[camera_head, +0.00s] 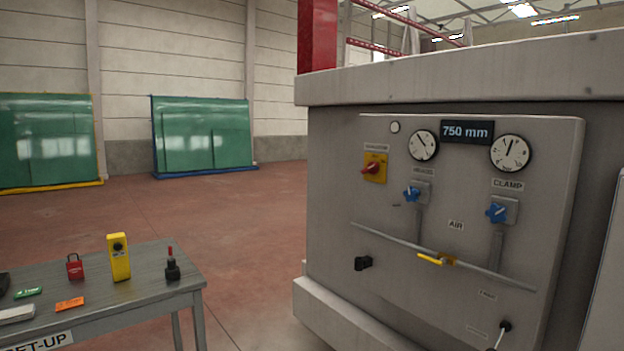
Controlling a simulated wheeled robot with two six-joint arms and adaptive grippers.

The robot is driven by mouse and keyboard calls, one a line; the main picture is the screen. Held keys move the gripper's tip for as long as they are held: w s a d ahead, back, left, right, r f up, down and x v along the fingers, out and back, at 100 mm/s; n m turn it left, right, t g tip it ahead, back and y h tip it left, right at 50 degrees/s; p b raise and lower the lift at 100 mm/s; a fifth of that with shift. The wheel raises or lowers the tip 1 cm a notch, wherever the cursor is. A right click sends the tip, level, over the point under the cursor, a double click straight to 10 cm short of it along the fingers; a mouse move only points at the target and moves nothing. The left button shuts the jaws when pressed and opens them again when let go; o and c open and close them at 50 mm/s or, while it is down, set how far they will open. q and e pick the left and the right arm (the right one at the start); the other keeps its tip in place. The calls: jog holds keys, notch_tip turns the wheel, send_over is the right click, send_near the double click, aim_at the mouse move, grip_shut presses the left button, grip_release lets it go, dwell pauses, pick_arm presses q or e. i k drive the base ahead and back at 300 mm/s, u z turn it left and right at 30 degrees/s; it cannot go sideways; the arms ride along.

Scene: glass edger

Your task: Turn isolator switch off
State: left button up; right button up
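The isolator switch (371,168) is a red rotary handle on a yellow plate, at the upper left of the machine's grey front panel in the head view. A small label above it seems to read isolator. The red handle looks slanted, its left end lower than its right; I cannot tell which marked position it points to. Neither of my grippers shows in the view, and nothing covers the switch.
The machine panel (460,150) also carries two gauges, two blue knobs (497,212), a yellow-handled valve (431,259) and a black lever (504,328). A grey table (145,280) at the lower left holds a red padlock (74,267) and a yellow device (119,257). Open floor lies between.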

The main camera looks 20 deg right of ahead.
aim_at(372, 168)
jog(key=z, duration=0.05)
jog(key=i, duration=1.15)
jog(key=z, duration=0.3)
